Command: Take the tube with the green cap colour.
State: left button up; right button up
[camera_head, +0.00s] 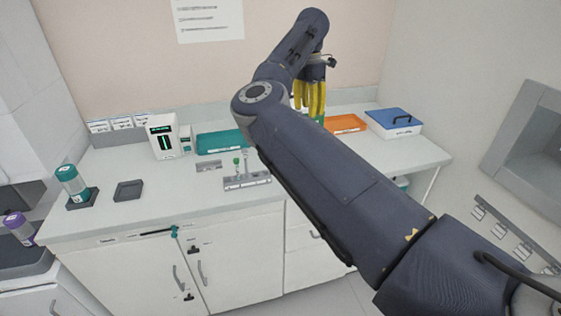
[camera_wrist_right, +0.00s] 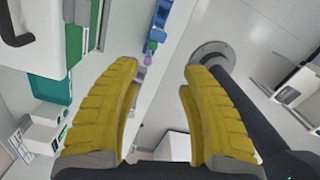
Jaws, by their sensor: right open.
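In the head view a small green-capped tube (camera_head: 237,161) stands upright at a grey metal rack (camera_head: 247,181) on the counter. My right gripper (camera_head: 310,110) is behind and to the right of it, over the back of the counter, partly hidden by my arm. In the right wrist view its yellow fingers (camera_wrist_right: 158,80) are spread with nothing between them. Beyond them shows a small green piece (camera_wrist_right: 149,48) beside a purple one (camera_wrist_right: 153,35); I cannot tell whether it is the same tube. My left gripper is out of view.
On the counter are a teal tray (camera_head: 222,142), an orange tray (camera_head: 346,123), a blue-lidded box (camera_head: 394,122), a white device (camera_head: 165,136), a dark square pad (camera_head: 128,190) and a teal-capped container (camera_head: 70,182).

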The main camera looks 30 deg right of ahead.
jog(key=f, duration=1.1)
jog(key=a+f, duration=0.1)
jog(key=f, duration=0.4)
jog(key=shift+w+f, duration=0.4)
jog(key=shift+c, duration=0.2)
grip_shut()
